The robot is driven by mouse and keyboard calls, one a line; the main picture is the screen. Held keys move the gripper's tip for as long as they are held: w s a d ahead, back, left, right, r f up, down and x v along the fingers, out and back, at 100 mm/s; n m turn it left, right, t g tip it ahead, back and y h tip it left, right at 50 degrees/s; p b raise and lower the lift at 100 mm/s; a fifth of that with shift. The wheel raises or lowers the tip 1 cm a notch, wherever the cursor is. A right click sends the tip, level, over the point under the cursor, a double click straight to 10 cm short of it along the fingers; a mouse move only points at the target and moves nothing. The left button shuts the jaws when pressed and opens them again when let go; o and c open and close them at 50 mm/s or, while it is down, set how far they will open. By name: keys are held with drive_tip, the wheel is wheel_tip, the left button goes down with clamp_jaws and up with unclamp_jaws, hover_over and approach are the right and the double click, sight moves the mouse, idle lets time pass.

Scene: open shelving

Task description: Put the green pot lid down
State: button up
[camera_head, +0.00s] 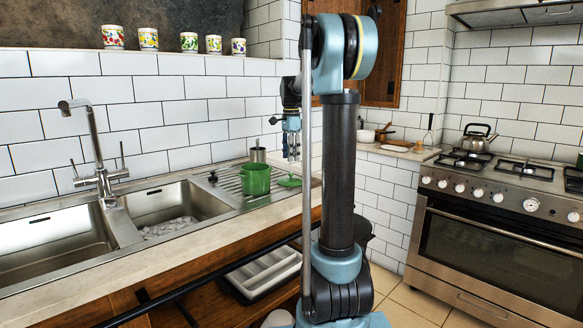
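The green pot lid (289,182) lies low on the drainboard's right end, just right of the green pot (255,180). The pot stands upright on the ribbed drainboard. My gripper (291,158) points down above the lid, with a small visible gap between its fingertips and the lid. Its two fingers look apart, with nothing seen between them. The gripper is small in this view, and my arm column stands just right of the lid.
The double sink (165,208) and tap (95,150) are to the left. A stove with a kettle (477,138) is at the right. A grey cutlery tray (265,273) sits below the counter.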

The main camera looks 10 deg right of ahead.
drive_tip(key=shift+r, duration=2.15)
drive_tip(key=s+f+n, duration=0.2)
drive_tip(key=s, duration=0.5)
drive_tip(key=s+f+n, duration=0.3)
drive_tip(key=s, duration=0.5)
drive_tip(key=s+f+n+t, duration=0.1)
drive_tip(key=s+f+n, duration=0.2)
drive_tip(key=s, duration=0.4)
drive_tip(key=shift+s+f, duration=0.2)
drive_tip(key=s+f+n+t, duration=0.1)
drive_tip(key=s+f+n, duration=0.7)
drive_tip(key=s+f, duration=0.9)
drive_tip(key=shift+s+d+f, duration=0.15)
drive_tip(key=shift+s+f, duration=0.1)
drive_tip(key=shift+f, duration=0.35)
drive_tip(key=shift+o, duration=0.6)
